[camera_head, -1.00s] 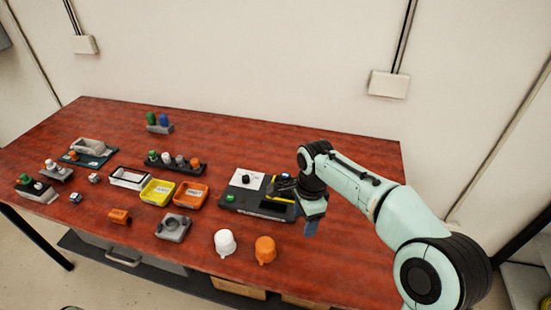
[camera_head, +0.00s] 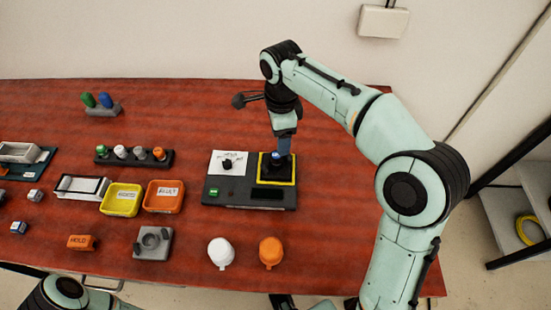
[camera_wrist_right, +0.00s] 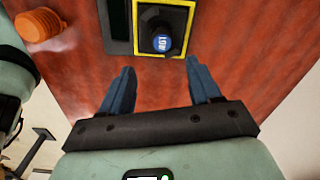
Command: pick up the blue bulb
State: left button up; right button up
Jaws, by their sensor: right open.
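A blue bulb (camera_head: 104,100) stands upright in a small grey holder (camera_head: 102,109) at the back left of the table, beside a green bulb (camera_head: 88,99). In the head view the right gripper (camera_head: 282,146) is over the yellow frame, partly hiding what is inside. My left gripper is out of view.
A rack of several small bulbs (camera_head: 133,157) stands left of the panel (camera_head: 222,190). A yellow tray (camera_head: 122,199) and an orange tray (camera_head: 164,197) lie nearby. White (camera_head: 221,252) and orange (camera_head: 271,252) domes stand in front.

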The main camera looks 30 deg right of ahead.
aim_at(276, 159)
jog(key=f, duration=0.5)
jog(key=f+b, duration=0.1)
jog(key=f, duration=0.1)
jog(key=shift+w+a+f, duration=0.15)
jog(key=shift+w+f, duration=0.15)
jog(key=shift+f, duration=0.1)
jog(key=shift+c, duration=0.3)
jog(key=c, duration=1)
